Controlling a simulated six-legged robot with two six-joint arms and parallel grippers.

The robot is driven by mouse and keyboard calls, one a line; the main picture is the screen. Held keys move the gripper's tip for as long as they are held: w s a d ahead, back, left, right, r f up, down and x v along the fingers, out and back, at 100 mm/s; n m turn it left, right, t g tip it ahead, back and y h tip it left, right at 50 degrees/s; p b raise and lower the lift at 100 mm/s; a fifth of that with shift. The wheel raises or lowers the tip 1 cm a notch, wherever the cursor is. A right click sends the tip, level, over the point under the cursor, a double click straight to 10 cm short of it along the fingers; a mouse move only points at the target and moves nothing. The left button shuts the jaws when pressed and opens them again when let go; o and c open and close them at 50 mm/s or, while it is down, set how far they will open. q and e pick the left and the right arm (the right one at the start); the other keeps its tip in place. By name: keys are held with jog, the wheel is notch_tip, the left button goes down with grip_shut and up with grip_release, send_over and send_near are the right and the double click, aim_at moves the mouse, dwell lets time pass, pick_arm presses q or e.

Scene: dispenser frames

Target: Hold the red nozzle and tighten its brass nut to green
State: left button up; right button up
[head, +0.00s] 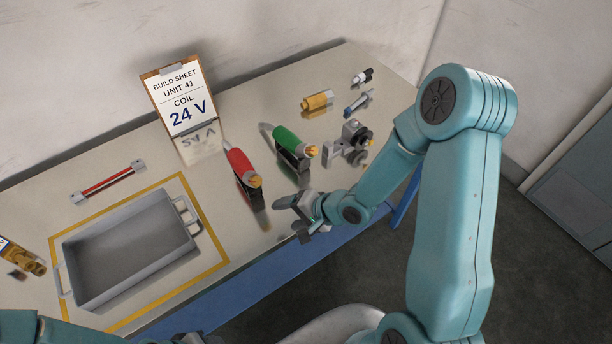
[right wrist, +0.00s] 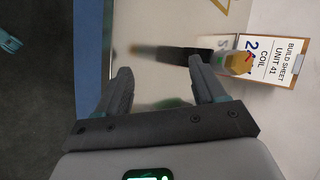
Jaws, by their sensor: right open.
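The red nozzle (head: 239,164) sits tilted on a dark stand on the table, its brass nut (head: 255,181) at the end facing me.
A green nozzle (head: 286,137) stands just right of the red one.

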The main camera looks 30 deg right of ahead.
aim_at(254, 179)
jog(key=w+d+r+m+t+y, duration=0.2)
jog(key=d+r+m, duration=0.3)
jog(key=r, duration=0.5)
jog(key=x, duration=1.5)
jog(key=shift+w+f+b, duration=0.25)
jog(key=shift+f+b, duration=0.15)
grip_shut()
